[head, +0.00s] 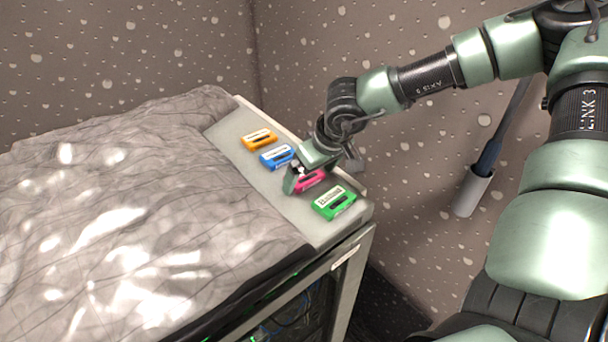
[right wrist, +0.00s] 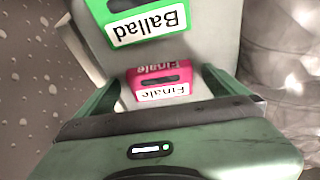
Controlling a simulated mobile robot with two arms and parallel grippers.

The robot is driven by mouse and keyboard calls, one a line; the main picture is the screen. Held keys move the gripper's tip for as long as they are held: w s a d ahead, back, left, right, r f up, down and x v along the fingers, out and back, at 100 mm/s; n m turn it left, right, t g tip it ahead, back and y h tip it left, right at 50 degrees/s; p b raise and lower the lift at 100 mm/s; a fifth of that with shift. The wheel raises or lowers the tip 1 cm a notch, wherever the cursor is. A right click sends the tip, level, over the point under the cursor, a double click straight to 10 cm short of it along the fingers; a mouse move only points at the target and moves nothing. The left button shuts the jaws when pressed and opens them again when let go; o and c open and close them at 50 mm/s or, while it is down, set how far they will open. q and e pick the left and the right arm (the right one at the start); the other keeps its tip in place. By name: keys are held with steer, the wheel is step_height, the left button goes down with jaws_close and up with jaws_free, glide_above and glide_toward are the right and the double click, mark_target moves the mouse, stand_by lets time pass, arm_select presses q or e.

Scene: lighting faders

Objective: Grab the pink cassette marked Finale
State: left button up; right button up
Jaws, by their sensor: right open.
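The pink cassette (head: 311,181) lies on the pale counter strip, between a blue and a green cassette, partly covered by my right gripper in the head view. In the right wrist view the pink cassette (right wrist: 162,82) shows its white label reading Finale, upside down. My right gripper (head: 298,186) is at the cassette from above. In the right wrist view its two open fingers (right wrist: 160,88) stand to the left and right of the cassette, with a gap on each side. Whether the fingers reach down to its sides I cannot tell. My left gripper is not in view.
A green cassette (head: 335,203), labelled Ballad in the right wrist view (right wrist: 160,20), lies nearest the front corner. Blue (head: 277,157) and orange (head: 259,139) cassettes lie farther back. A crumpled grey sheet (head: 120,210) covers the surface to the left. Walls stand behind and right.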

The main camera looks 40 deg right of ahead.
steer(key=shift+f, duration=0.15)
steer(key=c, duration=1.3)
steer(key=shift+c, duration=0.4)
